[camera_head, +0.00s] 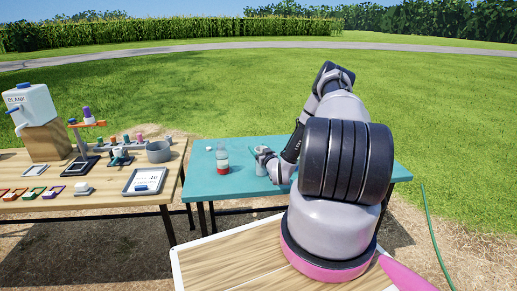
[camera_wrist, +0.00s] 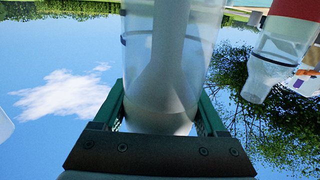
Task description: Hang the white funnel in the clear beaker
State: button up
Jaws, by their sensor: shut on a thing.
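The white funnel (camera_wrist: 168,85) is between my gripper's green fingers (camera_wrist: 160,105) in the wrist view, with its wide end near the palm and its stem pointing away. The clear beaker (camera_wrist: 207,45) shows around the stem and cone, so the funnel appears to be inside it. I cannot tell whether the funnel rests on the beaker's rim. My gripper (camera_head: 264,153) is shut on the funnel. In the head view, the beaker (camera_head: 261,169) stands on the teal table below my gripper. The funnel is hard to make out there.
A bottle with a red band (camera_head: 222,160) stands left of the beaker on the teal table (camera_head: 210,185); it also shows in the wrist view (camera_wrist: 270,62). A small white item (camera_head: 209,148) lies behind it. A wooden table (camera_head: 110,205) with sampling gear stands left.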

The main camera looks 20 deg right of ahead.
jog(key=o, duration=1.3)
jog(key=shift+f, duration=0.1)
jog(key=shift+c, duration=0.2)
jog(key=s, duration=1)
jog(key=shift+s, duration=0.4)
